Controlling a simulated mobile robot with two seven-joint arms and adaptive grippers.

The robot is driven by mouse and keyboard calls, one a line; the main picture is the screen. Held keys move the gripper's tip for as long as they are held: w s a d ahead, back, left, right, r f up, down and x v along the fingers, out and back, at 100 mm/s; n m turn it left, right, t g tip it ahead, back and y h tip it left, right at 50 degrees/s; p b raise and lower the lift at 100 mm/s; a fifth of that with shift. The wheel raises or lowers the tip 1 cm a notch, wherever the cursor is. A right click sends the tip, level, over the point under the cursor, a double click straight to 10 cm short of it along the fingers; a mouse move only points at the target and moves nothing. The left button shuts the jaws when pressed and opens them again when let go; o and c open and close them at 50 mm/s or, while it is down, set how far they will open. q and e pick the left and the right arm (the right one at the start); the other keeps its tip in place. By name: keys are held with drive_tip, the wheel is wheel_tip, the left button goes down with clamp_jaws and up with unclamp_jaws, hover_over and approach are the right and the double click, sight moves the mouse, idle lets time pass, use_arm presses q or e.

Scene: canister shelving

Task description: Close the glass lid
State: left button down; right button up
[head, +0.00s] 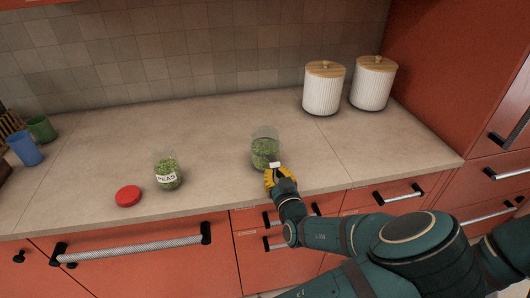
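A glass jar (265,148) with green contents stands upright near the front of the counter, right of the middle. No coloured lid shows on its top. A second glass jar (168,172), labelled PEAS, stands to its left. A red round lid (128,195) lies flat on the counter, left of and in front of the PEAS jar. My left gripper (275,171), with yellow fingers, is at the near side of the right jar and overlaps its lower part. I cannot tell whether it touches the jar or how far its fingers are open. My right gripper is not in view.
Two white ribbed canisters (323,90) (372,84) with wooden lids stand at the back right. A blue cup (25,148) and a green cup (41,129) stand at the far left. The counter between the jars is clear. Red drawers with bar handles lie below its front edge.

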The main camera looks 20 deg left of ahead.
sight(275, 164)
use_arm(q)
drive_tip(key=shift+r, duration=0.25)
drive_tip(key=shift+w+r, duration=0.1)
drive_tip(key=shift+r, duration=0.05)
drive_tip(key=shift+r+p, duration=0.1)
drive_tip(key=shift+p, duration=0.25)
drive_tip(key=shift+w+a+r+p, duration=0.1)
drive_tip(key=shift+a+r+p, duration=0.1)
drive_tip(key=shift+r, duration=0.15)
drive_tip(key=shift+w+a+r+p, duration=0.1)
drive_tip(key=shift+r+p, duration=0.05)
drive_tip(key=shift+r, duration=0.15)
drive_tip(key=shift+w, duration=0.1)
drive_tip(key=shift+w+a+r, duration=0.2)
drive_tip(key=shift+w+r, duration=0.1)
drive_tip(key=shift+r, duration=0.2)
